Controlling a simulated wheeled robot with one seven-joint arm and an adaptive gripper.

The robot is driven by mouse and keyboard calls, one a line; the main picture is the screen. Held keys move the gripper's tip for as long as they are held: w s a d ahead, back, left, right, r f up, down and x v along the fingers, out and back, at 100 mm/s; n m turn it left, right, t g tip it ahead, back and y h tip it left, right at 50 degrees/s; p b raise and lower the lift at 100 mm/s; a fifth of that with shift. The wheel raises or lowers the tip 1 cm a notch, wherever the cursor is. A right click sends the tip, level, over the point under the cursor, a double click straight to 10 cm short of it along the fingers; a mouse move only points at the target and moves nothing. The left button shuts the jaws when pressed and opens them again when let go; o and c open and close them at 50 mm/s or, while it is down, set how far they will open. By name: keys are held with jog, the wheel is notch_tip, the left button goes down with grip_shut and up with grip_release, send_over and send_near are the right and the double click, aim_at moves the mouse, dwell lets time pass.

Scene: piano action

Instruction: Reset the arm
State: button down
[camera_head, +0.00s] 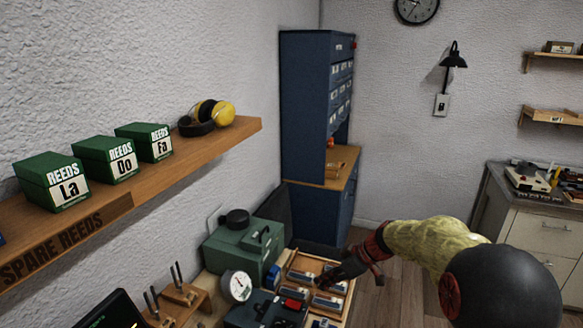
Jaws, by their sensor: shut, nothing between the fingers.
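My arm comes in from the lower right, with a large black joint and a yellow-green link. My gripper (338,277) is at the arm's left end, dark with red parts. It is shut, with nothing seen between its fingers.
A green case (240,247) and a round gauge (236,286) stand left of the tray. A wooden shelf (200,148) bears several green reed boxes (104,158) and yellow earmuffs (219,113). A blue cabinet (305,110) stands behind. A grey counter (490,190) is at right; floor shows between.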

jog(key=s+d+f+m+g+h, duration=0.1)
jog(key=s+d+m+g+h, duration=0.2)
jog(key=s+m, duration=0.8)
jog(key=s+d+r+t+h, duration=0.2)
jog(key=s+r, duration=0.5)
jog(key=s, duration=0.5)
jog(key=s+d+r+t+h, duration=0.2)
jog(key=s+r, duration=0.6)
jog(key=s, duration=0.5)
jog(key=shift+s+d+t, duration=0.2)
jog(key=shift+d+t, duration=0.05)
jog(key=shift+t, duration=0.65)
